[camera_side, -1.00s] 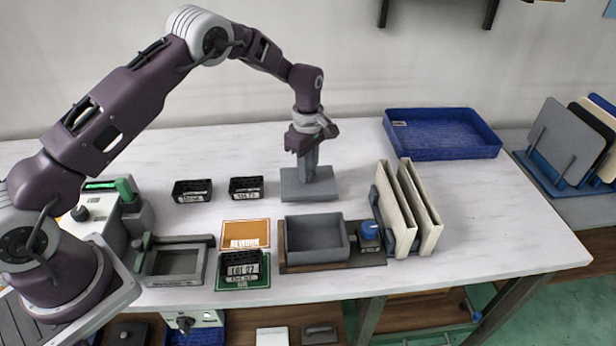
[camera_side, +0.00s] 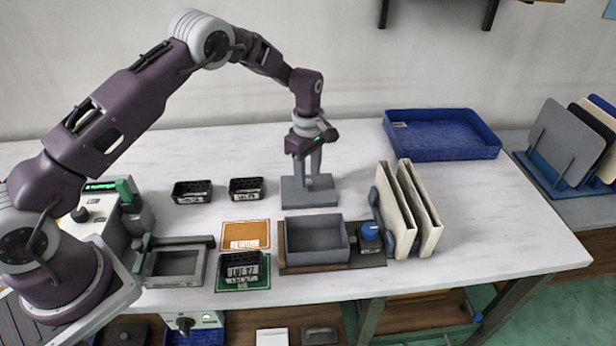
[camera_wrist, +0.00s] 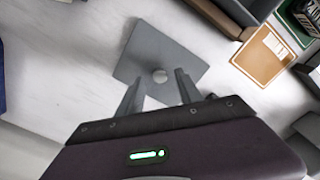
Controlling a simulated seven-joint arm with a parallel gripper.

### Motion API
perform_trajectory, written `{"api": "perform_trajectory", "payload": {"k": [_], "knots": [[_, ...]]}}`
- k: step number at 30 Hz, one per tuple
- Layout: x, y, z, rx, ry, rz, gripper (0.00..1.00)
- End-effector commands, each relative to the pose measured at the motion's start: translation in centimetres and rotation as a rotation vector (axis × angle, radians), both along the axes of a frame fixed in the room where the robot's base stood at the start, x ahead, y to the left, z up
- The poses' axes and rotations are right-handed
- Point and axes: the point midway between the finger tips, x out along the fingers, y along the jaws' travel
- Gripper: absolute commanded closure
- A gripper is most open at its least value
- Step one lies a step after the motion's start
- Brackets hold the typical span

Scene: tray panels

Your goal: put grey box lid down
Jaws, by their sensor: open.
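The grey box lid (camera_side: 309,196) lies flat on the white table behind the open grey box (camera_side: 316,238). It has a small round knob (camera_wrist: 160,76) on top. My gripper (camera_side: 314,178) is just above the lid with its fingers spread. In the wrist view the lid (camera_wrist: 150,48) lies beyond my open fingers (camera_wrist: 157,88), and the knob sits between the fingertips without visible contact.
The grey box sits on a dark base with a blue knob (camera_side: 369,230) to its right. Cream panels (camera_side: 408,208) stand upright farther right. A blue tray (camera_side: 440,135) is at the back. Black bins (camera_side: 246,189) and an orange card (camera_side: 245,236) lie to the left.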

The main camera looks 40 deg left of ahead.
Motion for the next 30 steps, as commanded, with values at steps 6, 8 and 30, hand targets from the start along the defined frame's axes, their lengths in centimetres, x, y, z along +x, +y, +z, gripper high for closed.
{"api": "perform_trajectory", "payload": {"k": [6, 8, 30], "knots": [[0.1, 0.0, 6.2, 0.001, -0.005, 0.000, 0.58], [0.1, 0.0, 7.5, 0.001, -0.004, 0.000, 0.58], [-11.3, -0.7, 27.3, 0.004, -0.201, -0.540, 0.58]]}}
